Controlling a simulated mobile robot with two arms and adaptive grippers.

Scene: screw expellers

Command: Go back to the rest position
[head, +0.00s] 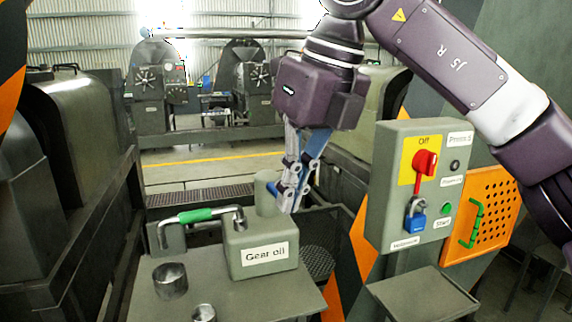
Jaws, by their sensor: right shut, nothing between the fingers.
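My right gripper (291,198) hangs from the arm that comes in from the upper right. My left gripper is not in view.
The gear oil box, with a green-handled lever (196,215), stands on a table (240,298) with two metal cups (170,281). A control box (421,188) with a red switch (425,162) and blue padlock (415,222) stands right. Machines (160,85) fill the back.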

